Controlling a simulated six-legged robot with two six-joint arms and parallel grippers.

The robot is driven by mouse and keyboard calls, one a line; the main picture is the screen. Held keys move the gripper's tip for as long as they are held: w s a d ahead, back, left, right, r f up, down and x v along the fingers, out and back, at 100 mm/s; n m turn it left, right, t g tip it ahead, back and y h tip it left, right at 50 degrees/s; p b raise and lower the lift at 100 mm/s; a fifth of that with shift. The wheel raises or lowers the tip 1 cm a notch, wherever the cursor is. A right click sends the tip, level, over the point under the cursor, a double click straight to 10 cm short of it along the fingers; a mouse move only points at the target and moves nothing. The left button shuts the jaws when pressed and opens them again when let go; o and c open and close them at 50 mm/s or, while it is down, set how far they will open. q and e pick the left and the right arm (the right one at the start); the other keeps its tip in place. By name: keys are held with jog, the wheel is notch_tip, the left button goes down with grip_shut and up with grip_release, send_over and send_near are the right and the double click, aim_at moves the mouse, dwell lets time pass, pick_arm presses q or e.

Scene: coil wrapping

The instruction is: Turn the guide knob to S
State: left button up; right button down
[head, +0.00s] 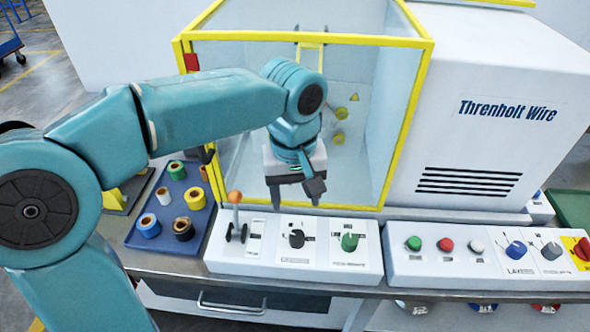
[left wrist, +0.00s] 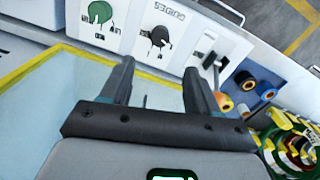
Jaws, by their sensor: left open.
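The guide knob (head: 296,238) is the black knob in the middle of the left white control panel. It also shows in the left wrist view (left wrist: 159,36), by a panel label reading "GUIDES". Its position letters are too small to read, so I cannot tell which one it points to. My left gripper (head: 297,204) points down, open and empty, above and behind this knob in the head view. In the left wrist view its two fingers (left wrist: 158,70) stand apart, with the knob beyond their tips. My right gripper is not in view.
A green knob (head: 349,242) and an orange-topped lever (head: 235,198) flank the guide knob closely. A blue tray (head: 147,213) of coloured spools lies left. A yellow-framed clear enclosure (head: 409,110) stands behind. A second panel (head: 425,268) with buttons and knobs is to the right.

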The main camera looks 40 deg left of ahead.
pick_arm(q)
notch_tip(320, 180, up, 5)
jog(key=shift+f+p, duration=0.1)
jog(key=shift+p, duration=0.25)
dwell(0.4)
